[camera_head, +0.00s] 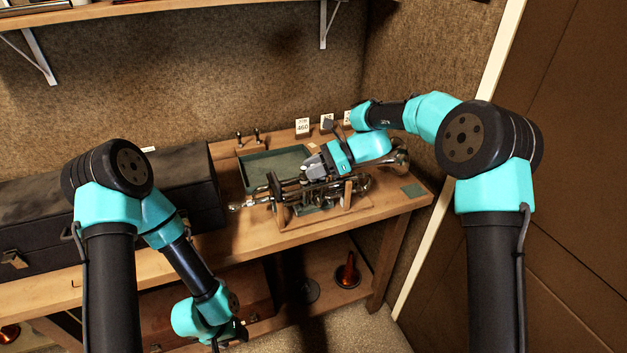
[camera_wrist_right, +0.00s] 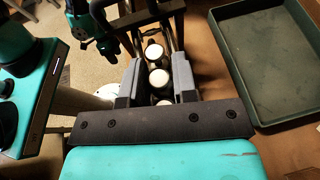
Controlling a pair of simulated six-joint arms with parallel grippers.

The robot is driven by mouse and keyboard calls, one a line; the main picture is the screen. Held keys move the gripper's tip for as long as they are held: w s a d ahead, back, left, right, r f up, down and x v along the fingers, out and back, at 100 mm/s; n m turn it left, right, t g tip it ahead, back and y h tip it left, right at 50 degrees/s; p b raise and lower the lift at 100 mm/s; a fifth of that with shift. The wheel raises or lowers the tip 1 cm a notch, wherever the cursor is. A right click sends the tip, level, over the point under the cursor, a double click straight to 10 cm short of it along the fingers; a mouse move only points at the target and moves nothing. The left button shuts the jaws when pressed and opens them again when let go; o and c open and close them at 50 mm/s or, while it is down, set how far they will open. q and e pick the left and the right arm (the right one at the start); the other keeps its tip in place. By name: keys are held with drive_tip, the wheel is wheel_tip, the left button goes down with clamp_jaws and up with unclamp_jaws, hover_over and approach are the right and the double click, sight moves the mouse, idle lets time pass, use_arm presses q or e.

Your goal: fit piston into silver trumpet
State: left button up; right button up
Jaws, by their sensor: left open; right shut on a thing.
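The silver trumpet (camera_head: 362,184) lies in a wooden cradle (camera_head: 283,216) on the bench, its bell to the right. My right gripper (camera_head: 317,166) is over its valve section and hides part of it. In the right wrist view, that gripper (camera_wrist_right: 156,78) has its fingers on either side of a row of round pale caps (camera_wrist_right: 159,77). It is shut on what seems to be the piston, but I cannot tell which cap is the piston's or how deep it sits. My left gripper (camera_head: 232,340) is open, low in front of the bench, away from the trumpet.
A green tray (camera_head: 257,180) lies behind the trumpet and shows in the right wrist view (camera_wrist_right: 257,100). A small rack with two upright pieces (camera_head: 247,139) stands behind it. A long dark case (camera_head: 170,185) fills the left of the bench. A small green pad (camera_head: 412,191) lies at right.

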drive_tip(key=shift+f, duration=0.2)
drive_tip(key=o, duration=1)
drive_tip(key=shift+r, duration=0.1)
drive_tip(key=v, duration=1.7)
drive_tip(key=shift+w+d+r, duration=0.1)
